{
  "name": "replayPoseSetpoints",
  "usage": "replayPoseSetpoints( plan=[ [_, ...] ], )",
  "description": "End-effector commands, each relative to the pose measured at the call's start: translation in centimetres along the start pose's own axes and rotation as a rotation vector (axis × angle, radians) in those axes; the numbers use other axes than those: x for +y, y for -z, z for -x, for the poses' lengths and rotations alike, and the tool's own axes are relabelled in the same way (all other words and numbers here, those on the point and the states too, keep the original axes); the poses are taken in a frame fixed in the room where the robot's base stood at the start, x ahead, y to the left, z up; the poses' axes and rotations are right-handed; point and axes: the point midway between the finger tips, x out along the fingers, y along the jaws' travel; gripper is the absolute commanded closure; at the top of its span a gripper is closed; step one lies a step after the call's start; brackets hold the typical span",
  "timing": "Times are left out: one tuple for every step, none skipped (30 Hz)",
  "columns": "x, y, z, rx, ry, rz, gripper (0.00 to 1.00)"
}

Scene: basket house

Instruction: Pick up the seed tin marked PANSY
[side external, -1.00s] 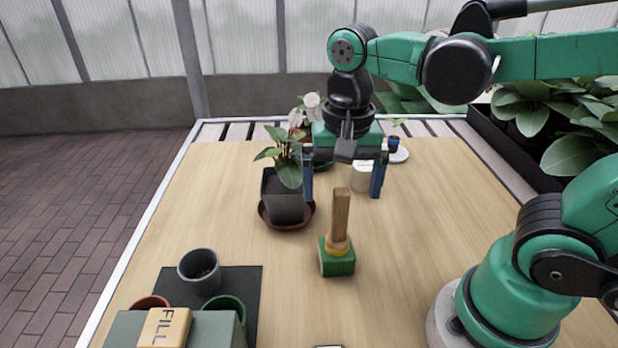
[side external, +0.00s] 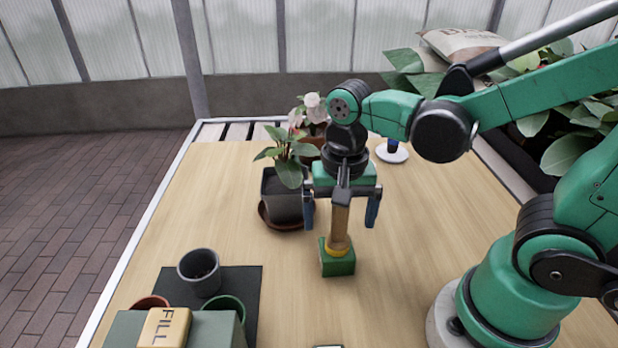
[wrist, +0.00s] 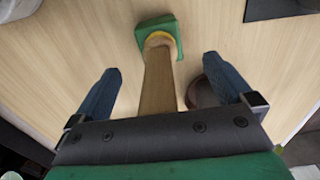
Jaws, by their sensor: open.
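No tin with a readable PANSY mark shows in either view. A pale cylinder stood behind my gripper earlier; that spot is now covered by my gripper. My gripper (side external: 340,222) is open and empty, pointing down, its blue fingers at either side of the wooden handle of a green-based tool (side external: 338,262) in the side view. The tool stands upright with a yellow ring at its base. In the wrist view the green base (wrist: 160,30) shows beyond the fingertips of my gripper (wrist: 172,80), with the handle reaching back between the fingers. I cannot tell whether they touch.
A grey plant pot (side external: 283,196) on a brown saucer stands just left of my gripper. A dark mat (side external: 250,285) holds small pots at front left, beside a green box with a FILL block (side external: 165,328). A white saucer (side external: 392,153) is behind right. Mid-right table is clear.

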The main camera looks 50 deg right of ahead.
Motion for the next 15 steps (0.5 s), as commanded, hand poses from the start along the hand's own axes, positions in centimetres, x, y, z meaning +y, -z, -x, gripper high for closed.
replayPoseSetpoints(
  plan=[
    [0.0,0.0,0.0,0.0,0.0,0.0,0.0],
    [0.0,0.0,0.0,0.0,0.0,0.0,0.0],
    [0.0,0.0,0.1,0.0,0.0,0.0,0.0],
    [0.0,0.0,0.1,0.0,0.0,0.0,0.0],
    [0.0,0.0,0.2,0.0,0.0,0.0,0.0],
    [0.0,0.0,0.4,0.0,0.0,0.0,0.0],
    [0.0,0.0,0.7,0.0,0.0,0.0,0.0],
    [0.0,0.0,0.9,0.0,0.0,0.0,0.0],
    [0.0,0.0,1.4,0.0,0.0,0.0,0.0],
    [0.0,0.0,1.7,0.0,0.0,0.0,0.0],
    [0.0,0.0,2.1,0.0,0.0,0.0,0.0],
    [0.1,0.0,2.7,0.0,0.0,0.0,0.0],
    [0.0,0.0,3.1,0.0,0.0,0.0,0.0],
    [0.0,0.0,3.5,0.0,0.0,0.0,0.0],
    [0.0,0.0,4.1,0.0,0.0,0.0,0.0]
  ],
)
